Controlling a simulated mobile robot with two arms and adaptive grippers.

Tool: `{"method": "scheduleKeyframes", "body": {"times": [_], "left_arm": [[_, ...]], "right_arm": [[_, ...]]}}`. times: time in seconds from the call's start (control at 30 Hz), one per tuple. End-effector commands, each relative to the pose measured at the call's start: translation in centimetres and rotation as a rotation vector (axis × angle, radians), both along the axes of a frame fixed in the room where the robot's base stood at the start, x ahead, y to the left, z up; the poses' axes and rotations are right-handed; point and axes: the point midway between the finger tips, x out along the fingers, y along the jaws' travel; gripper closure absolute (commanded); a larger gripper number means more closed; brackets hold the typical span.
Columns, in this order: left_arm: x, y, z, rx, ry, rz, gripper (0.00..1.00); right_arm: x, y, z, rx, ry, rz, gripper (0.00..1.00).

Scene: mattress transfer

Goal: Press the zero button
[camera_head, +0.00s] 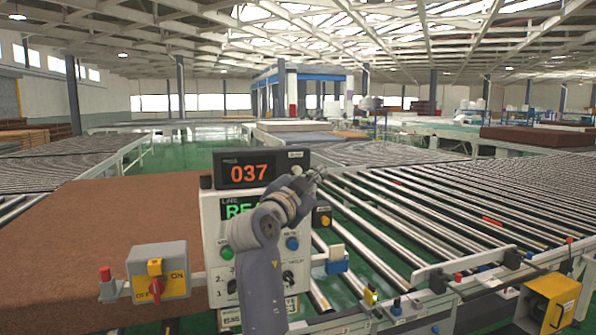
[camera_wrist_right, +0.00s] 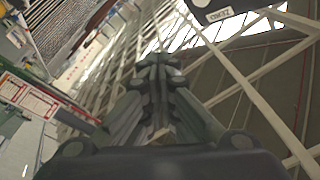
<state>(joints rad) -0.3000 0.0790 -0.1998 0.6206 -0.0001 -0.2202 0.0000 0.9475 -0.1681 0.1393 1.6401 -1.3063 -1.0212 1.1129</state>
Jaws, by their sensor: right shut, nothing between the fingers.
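A dark display box (camera_head: 232,170) with red digits 037 tops a white control panel (camera_head: 212,215) in the head view. A small pale label or button (camera_head: 295,155) sits at its upper right corner; I cannot read it. My right gripper (camera_head: 318,172) is shut and empty, just right of the display and apart from that label as far as I can tell. My right forearm hides much of the panel. In the right wrist view, the shut fingers (camera_wrist_right: 158,64) point up the picture, and a dark box with a pale label (camera_wrist_right: 217,14) shows at the top. My left gripper is out of view.
Roller conveyors (camera_head: 420,200) fill the right. A yellow box (camera_head: 548,300) stands at the lower right. Green lit text shows partly below the display.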

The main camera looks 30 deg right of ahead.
Motion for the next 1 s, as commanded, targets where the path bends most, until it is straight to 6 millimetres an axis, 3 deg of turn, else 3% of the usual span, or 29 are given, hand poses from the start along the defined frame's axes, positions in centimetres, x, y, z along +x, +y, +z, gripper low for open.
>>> {"method": "scheduleKeyframes", "body": {"times": [0.37,0.5,1.0], "left_arm": [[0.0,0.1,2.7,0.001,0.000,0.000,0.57],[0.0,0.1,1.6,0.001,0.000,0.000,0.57],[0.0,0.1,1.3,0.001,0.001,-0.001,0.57]], "right_arm": [[5.1,-1.3,0.3,-0.002,0.006,-0.001,1.00],[6.4,-1.6,-0.2,-0.002,0.003,0.000,1.00],[7.7,-1.9,0.0,-0.001,0.001,0.000,1.00]]}}
